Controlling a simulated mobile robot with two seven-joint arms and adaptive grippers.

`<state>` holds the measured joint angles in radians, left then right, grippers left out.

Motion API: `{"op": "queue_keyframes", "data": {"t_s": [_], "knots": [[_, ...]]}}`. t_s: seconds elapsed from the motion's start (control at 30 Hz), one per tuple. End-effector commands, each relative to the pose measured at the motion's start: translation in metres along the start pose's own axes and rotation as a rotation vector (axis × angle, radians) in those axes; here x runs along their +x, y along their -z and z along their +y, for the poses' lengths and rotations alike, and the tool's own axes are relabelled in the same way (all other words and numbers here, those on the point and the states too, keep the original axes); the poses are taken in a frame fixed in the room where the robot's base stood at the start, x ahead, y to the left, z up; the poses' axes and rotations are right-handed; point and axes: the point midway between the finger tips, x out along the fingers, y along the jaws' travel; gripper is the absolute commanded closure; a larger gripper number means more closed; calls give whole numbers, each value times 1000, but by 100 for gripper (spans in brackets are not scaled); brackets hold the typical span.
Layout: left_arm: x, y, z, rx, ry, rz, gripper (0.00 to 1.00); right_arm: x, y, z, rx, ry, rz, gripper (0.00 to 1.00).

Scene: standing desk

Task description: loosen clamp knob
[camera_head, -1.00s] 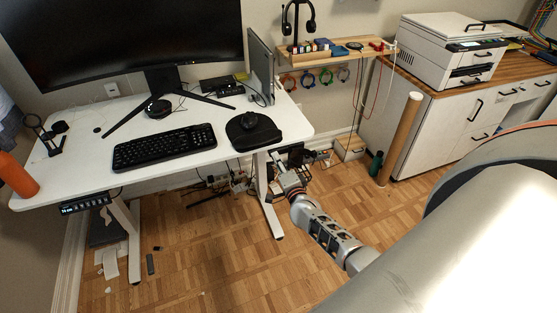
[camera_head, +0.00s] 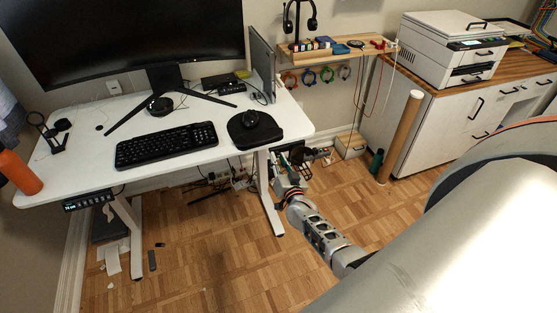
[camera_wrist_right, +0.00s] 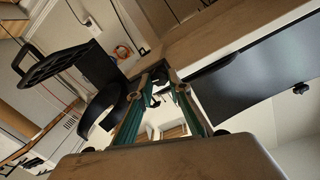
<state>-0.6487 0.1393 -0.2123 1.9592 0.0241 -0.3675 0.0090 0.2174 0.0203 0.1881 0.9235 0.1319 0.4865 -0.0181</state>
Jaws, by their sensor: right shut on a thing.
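The black mouse platform (camera_head: 268,136) sits at the right front corner of the white standing desk (camera_head: 88,168). The clamp knob cannot be made out in the head view; it is under the desk edge and behind my gripper. My right gripper (camera_head: 280,163) is just below and beside this corner, under the platform. In the right wrist view the fingers (camera_wrist_right: 160,85) reach up with their tips close together, shut on a small dark part that looks like the knob, mostly hidden between them. A black curved bracket (camera_wrist_right: 103,112) is left of the fingers. My left gripper is not in view.
The desk leg (camera_head: 268,200) stands close to the left of my right gripper. Cables and a power strip (camera_head: 215,180) lie behind it. A cardboard tube (camera_head: 400,138) and a green bottle (camera_head: 376,162) stand to the right. The wooden floor in front is open.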

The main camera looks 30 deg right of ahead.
Motion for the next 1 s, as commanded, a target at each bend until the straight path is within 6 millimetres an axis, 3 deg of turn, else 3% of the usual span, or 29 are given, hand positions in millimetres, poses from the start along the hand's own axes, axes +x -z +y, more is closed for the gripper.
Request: {"op": "queue_keyframes", "data": {"t_s": [0.6, 1.0], "knots": [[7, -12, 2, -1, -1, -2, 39, 0, -2, 0, -561, -4, 35, 100], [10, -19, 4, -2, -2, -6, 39, 0, -2, -1, -778, -4, 48, 100]]}}
